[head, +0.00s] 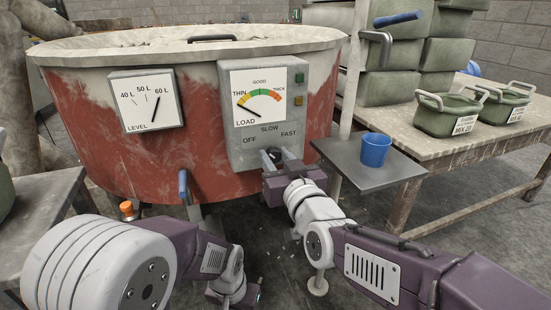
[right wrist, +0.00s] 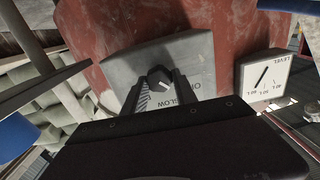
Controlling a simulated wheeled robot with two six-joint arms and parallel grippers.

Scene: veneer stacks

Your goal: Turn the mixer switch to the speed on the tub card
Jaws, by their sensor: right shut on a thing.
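The mixer switch (head: 273,155) is a dark knob low on the grey control box (head: 237,150), with OFF, SLOW and FAST around it. My right gripper (head: 281,160) is shut on the knob, one finger on each side. In the right wrist view the knob (right wrist: 159,77) shows a white mark to its lower right, between OFF and SLOW; its exact setting is hard to tell. Two green tubs stand on the right table; the nearer tub (head: 447,117) has a card (head: 465,125) starting "MIX", its small print unreadable. My left gripper (head: 234,296) hangs low, its fingers unclear.
The red mixer drum (head: 210,120) fills the left middle. The load needle (head: 248,111) points left, near THIN; the level needle (head: 155,108) points near 60 L. A blue cup (head: 375,150) stands on a small dark shelf (head: 345,165) right of my right gripper.

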